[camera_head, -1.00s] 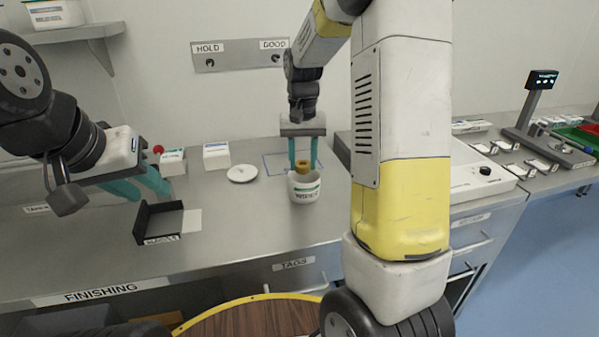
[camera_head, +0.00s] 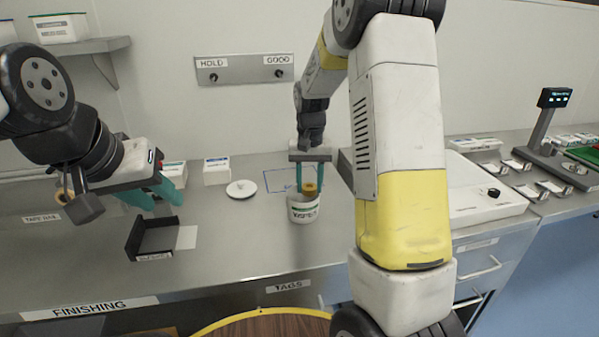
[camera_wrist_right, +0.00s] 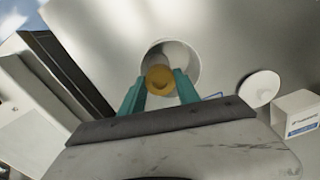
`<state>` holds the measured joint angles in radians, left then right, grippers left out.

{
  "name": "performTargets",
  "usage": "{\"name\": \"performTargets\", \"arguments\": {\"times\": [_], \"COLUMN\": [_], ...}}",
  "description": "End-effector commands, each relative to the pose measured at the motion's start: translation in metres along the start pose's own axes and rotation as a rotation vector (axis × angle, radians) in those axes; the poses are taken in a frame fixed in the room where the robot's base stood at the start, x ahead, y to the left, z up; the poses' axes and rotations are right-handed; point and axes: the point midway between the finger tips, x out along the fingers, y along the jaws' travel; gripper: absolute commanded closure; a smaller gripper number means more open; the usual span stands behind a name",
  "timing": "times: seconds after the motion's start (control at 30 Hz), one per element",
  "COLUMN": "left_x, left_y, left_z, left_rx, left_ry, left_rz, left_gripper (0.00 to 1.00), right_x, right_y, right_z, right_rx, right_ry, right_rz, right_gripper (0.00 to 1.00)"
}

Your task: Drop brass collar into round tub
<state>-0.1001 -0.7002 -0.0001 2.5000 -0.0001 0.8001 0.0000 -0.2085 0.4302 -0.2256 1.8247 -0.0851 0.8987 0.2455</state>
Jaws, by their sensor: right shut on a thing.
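The brass collar (camera_head: 310,188) is held between the teal fingers of my right gripper (camera_head: 308,184), over the mouth of the round tub (camera_head: 303,211). The tub is white with a printed label and stands on the steel counter. In the right wrist view the collar (camera_wrist_right: 159,79) sits between the fingertips, with the open tub (camera_wrist_right: 187,62) behind it. The collar hides part of the tub's inside. My left gripper (camera_head: 160,200) hangs at the left above the counter, and I see nothing in it; its finger gap is hard to judge.
A white round lid (camera_head: 241,189) lies left of the tub. White boxes (camera_head: 216,171) stand behind it. A black tray (camera_head: 153,240) sits at the front left.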

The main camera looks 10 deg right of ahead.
Motion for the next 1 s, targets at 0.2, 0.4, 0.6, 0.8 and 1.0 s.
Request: {"name": "performTargets", "arguments": {"times": [0.2,0.4,0.6,0.8,1.0], "left_x": [0.000,0.000,0.000,0.000,0.000], "left_y": [0.000,0.000,0.000,0.000,0.000], "left_z": [0.000,0.000,0.000,0.000,0.000], "left_rx": [0.000,0.000,0.000,0.000,0.000], "left_ry": [0.000,0.000,0.000,0.000,0.000], "left_rz": [0.000,0.000,0.000,0.000,0.000], "left_gripper": [0.64,0.64,0.64,0.64,0.64], "right_x": [0.000,0.000,0.001,-0.013,-0.048], "right_y": [0.000,0.000,0.000,0.000,0.000], "right_z": [0.000,0.000,0.000,0.000,-0.001], "right_rx": [0.000,0.000,0.000,0.000,0.001], "right_ry": [0.001,0.000,-0.001,0.002,0.004], "right_rz": [0.000,0.000,0.000,0.000,-0.001], "right_gripper": [1.00,0.36,0.36,0.36,0.36]}}
